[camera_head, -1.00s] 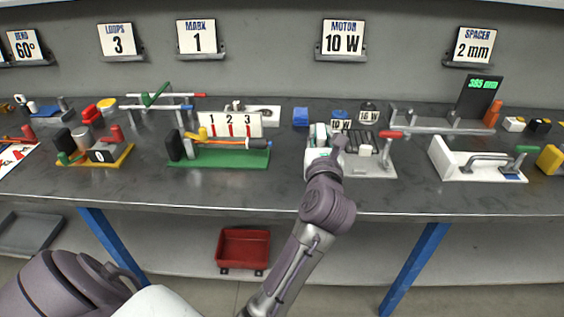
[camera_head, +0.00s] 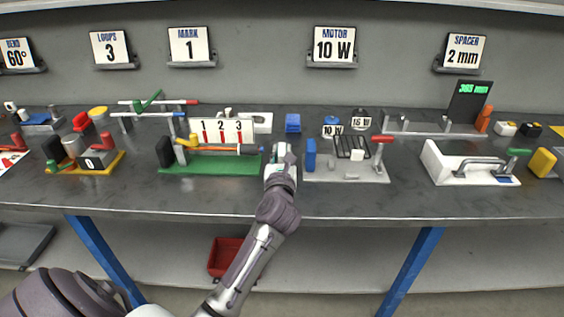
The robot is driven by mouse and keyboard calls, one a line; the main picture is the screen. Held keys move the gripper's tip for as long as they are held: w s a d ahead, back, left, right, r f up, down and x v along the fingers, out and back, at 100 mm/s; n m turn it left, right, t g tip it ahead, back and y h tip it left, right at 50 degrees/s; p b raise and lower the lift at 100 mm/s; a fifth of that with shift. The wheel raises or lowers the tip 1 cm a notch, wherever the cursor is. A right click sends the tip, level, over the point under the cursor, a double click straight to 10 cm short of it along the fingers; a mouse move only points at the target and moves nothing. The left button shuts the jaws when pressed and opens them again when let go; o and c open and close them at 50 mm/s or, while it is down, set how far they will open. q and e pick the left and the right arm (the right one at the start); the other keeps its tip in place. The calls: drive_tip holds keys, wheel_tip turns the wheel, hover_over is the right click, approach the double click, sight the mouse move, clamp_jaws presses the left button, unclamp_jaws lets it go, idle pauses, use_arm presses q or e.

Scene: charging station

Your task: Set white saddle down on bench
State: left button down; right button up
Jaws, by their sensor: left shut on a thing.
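My left gripper (camera_head: 280,160) is over the bench (camera_head: 330,203), between the green-based fixture and the grey motor fixture. It is shut on the white saddle. The saddle is small and mostly hidden by the gripper and wrist, and its pale shape merges with the pale gripper parts. I cannot tell whether it touches the bench top. My right gripper is not in view.
The green-based fixture (camera_head: 215,168) is close on the left. The grey motor fixture (camera_head: 345,174) with a blue block (camera_head: 310,154) and red-handled lever is close on the right. A blue block (camera_head: 293,122) stands behind. The front bench strip is clear.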

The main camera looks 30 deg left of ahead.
use_arm(q)
drive_tip(key=shift+f, duration=1.3)
drive_tip(key=shift+f+b, duration=0.2)
drive_tip(key=shift+b, duration=0.1)
drive_tip(key=c, duration=1.1)
unclamp_jaws()
drive_tip(key=shift+o, duration=0.2)
drive_tip(key=shift+r, duration=0.25)
drive_tip(key=shift+s+d+f, duration=0.1)
drive_tip(key=shift+s+d, duration=0.15)
drive_tip(key=shift+s, duration=0.05)
drive_tip(key=v, duration=1.1)
